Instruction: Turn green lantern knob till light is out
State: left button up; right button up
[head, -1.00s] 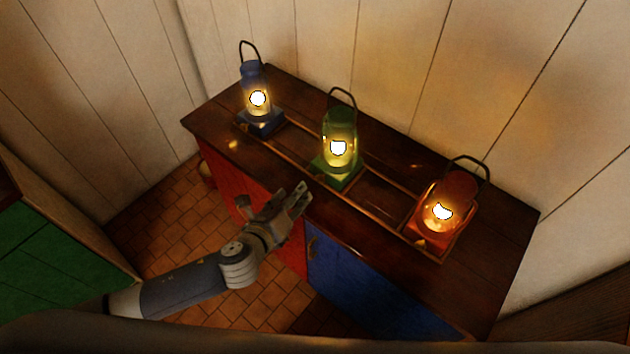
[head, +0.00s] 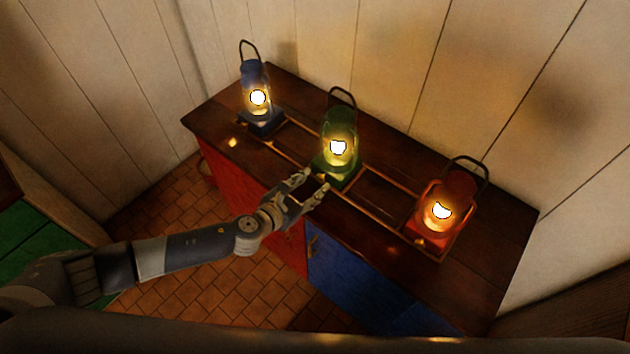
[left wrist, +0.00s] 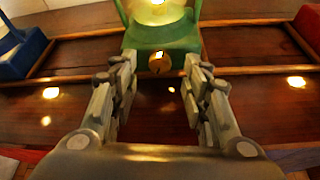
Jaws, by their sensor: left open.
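The green lantern (head: 339,148) stands lit in the middle of the counter, between two other lanterns. Its green base and round brass knob (left wrist: 160,62) show in the left wrist view, with the knob facing me. My left gripper (head: 312,186) is open and empty over the counter's front edge, just short of the lantern's base. In the left wrist view its two fingers (left wrist: 160,85) point at the base, one on each side of the knob's line, and the knob lies a little beyond the tips. My right gripper is out of view.
A lit blue lantern (head: 262,118) stands on the left and a lit red lantern (head: 455,193) on the right. Low wooden rails (head: 392,183) run along the dark counter (head: 480,270) around the lanterns. A plank wall (head: 380,50) rises behind.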

aim_at(322, 177)
pick_arm(q)
jog(key=shift+x, duration=1.25)
grip_shut()
jog(key=shift+a, duration=0.1)
